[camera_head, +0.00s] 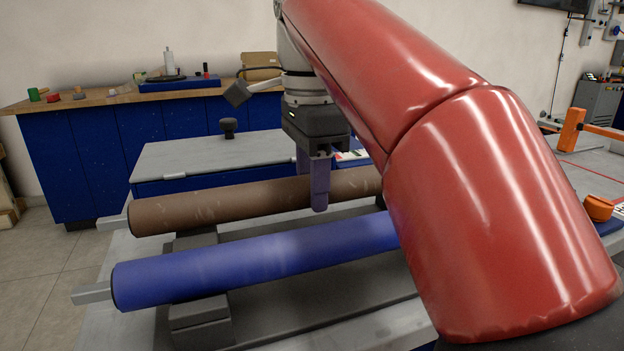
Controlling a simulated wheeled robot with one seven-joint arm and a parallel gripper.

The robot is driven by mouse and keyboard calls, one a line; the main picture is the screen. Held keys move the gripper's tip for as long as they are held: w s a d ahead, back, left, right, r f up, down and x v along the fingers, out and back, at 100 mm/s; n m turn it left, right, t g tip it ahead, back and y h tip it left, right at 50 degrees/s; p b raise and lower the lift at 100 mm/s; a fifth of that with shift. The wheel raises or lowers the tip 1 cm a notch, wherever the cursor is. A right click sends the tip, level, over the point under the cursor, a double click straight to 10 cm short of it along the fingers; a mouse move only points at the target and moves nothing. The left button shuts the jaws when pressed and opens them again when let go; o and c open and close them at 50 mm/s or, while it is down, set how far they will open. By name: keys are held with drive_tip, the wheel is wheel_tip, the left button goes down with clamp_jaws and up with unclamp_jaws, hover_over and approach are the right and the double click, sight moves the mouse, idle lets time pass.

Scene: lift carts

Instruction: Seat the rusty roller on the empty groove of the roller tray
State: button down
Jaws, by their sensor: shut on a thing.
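The rusty roller (230,206) is long and brown, and lies crosswise behind a blue roller (240,265). My gripper (313,190) points down and is shut on the rusty roller, with one finger in front of it and the other mostly behind it. The roller tray (200,312) is dark grey, with raised blocks under the rollers' left parts. The blue roller rests on the front block. The rusty roller is just above or on the rear block; I cannot tell whether it touches. My red arm hides both rollers' right ends and the tray's right part.
A grey-topped blue cart (205,153) stands just behind the rusty roller, with a black knob (228,127) on it. A wooden-topped workbench (75,106) with tools stands along the back wall. An orange part (570,130) is at the right. Open floor shows at left.

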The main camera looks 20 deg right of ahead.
drive_tip(key=shift+f+b, duration=0.3)
drive_tip(key=shift+f, duration=0.2)
drive_tip(key=c, duration=0.8)
unclamp_jaws()
drive_tip(key=shift+a, duration=0.1)
